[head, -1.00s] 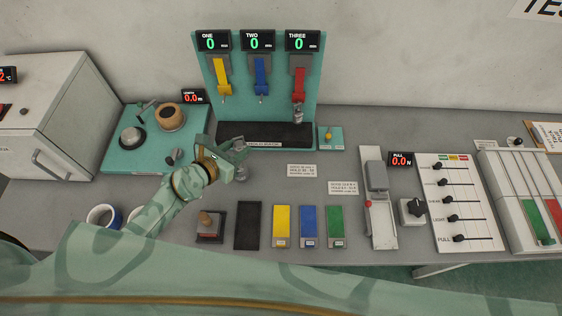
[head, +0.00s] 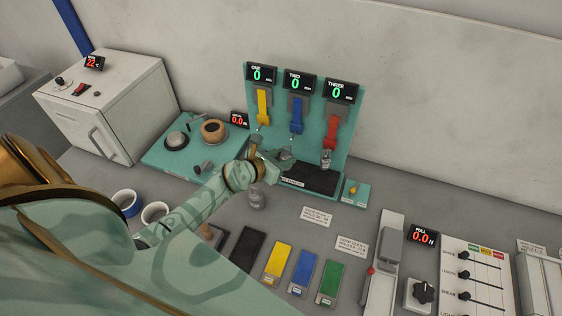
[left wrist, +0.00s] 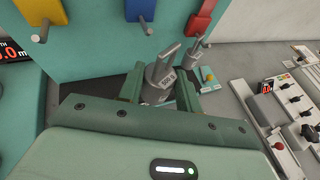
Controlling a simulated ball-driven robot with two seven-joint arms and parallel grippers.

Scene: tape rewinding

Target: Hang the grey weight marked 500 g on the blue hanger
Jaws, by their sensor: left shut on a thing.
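My left gripper (head: 274,158) is shut on a grey weight with a hook on top. In the left wrist view the held weight (left wrist: 158,82) stands between the fingers, hook up and slightly tilted; its small marking looks like 500 g. The blue hanger (head: 296,118) hangs on the teal board under display TWO, which reads 0. The gripper is just below and in front of it. In the left wrist view the blue hanger (left wrist: 140,10) has a bare peg, above and apart from the weight's hook. My right gripper is not in view.
The yellow hanger (head: 263,105) is at left and the red hanger (head: 331,132) at right, with another grey weight (head: 326,158) at the red one. One more grey weight (head: 257,200) stands on the table. A black pad (head: 312,180) lies below the hangers.

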